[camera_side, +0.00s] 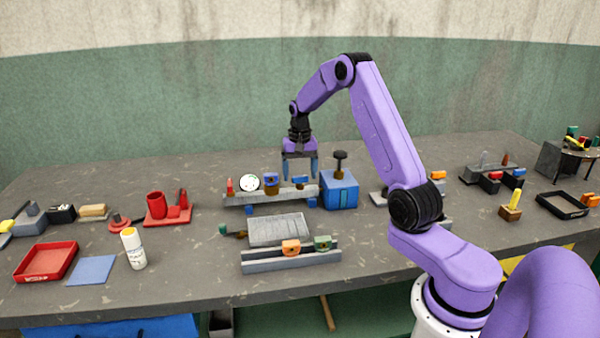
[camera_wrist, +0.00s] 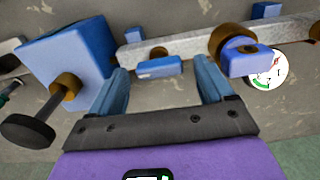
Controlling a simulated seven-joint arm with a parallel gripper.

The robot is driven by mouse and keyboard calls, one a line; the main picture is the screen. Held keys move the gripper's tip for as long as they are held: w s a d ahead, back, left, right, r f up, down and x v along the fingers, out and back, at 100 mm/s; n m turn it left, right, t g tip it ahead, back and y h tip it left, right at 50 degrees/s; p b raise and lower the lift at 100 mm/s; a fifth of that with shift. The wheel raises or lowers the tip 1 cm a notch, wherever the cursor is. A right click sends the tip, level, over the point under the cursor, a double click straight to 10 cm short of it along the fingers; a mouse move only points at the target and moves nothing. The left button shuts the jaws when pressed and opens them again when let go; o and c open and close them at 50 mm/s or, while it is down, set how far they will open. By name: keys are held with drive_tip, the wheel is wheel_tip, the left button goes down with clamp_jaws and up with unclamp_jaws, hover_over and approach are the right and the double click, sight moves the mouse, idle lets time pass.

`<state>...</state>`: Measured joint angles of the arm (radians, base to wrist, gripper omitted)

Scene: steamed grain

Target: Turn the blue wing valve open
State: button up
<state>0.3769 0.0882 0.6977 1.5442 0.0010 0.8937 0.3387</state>
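A grey rail (camera_side: 240,199) carries the valve parts. A small blue wing (camera_side: 300,181) with brass behind it sits on the rail near the blue box; it also shows in the wrist view (camera_wrist: 160,68). A second blue piece on a round brass body (camera_side: 270,180) stands to its left, and to its right in the wrist view (camera_wrist: 248,62). I cannot tell for sure which is the named valve. My gripper (camera_side: 300,175) points down over the small wing. In the wrist view my gripper (camera_wrist: 162,78) is open, with the small wing between its fingers in the picture; no contact shows.
A blue box (camera_side: 340,190) with a black knob (camera_side: 340,157) stands close to the right of my gripper. A white gauge (camera_side: 249,182) and a red cone (camera_side: 229,186) are on the rail's left. A grey ribbed tray (camera_side: 279,230) and another rail (camera_side: 290,262) lie in front.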

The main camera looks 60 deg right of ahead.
idle(0.3)
wheel_tip(320, 180, up, 17)
drive_tip(key=shift+r, duration=0.15)
idle(0.4)
idle(0.3)
drive_tip(key=s+a+f+n, duration=0.1)
drive_tip(key=s+a+n, duration=0.25)
drive_tip(key=a, duration=0.55)
drive_tip(key=s+a+n, duration=0.3)
drive_tip(key=a+n, duration=0.1)
drive_tip(key=a, duration=0.4)
drive_tip(key=s+a+f+n, duration=0.1)
drive_tip(key=s+a+n, duration=0.2)
drive_tip(key=a, duration=0.6)
drive_tip(key=s+a+f+n, duration=0.2)
drive_tip(key=s+n, duration=0.3)
drive_tip(key=s, duration=0.7)
drive_tip(key=s+a+f+n, duration=0.1)
drive_tip(key=s+f+n, duration=0.3)
drive_tip(key=s, duration=0.9)
drive_tip(key=shift+s+a+f+n, duration=0.2)
drive_tip(key=shift+s+a+n, duration=0.15)
drive_tip(key=shift+n, duration=0.8)
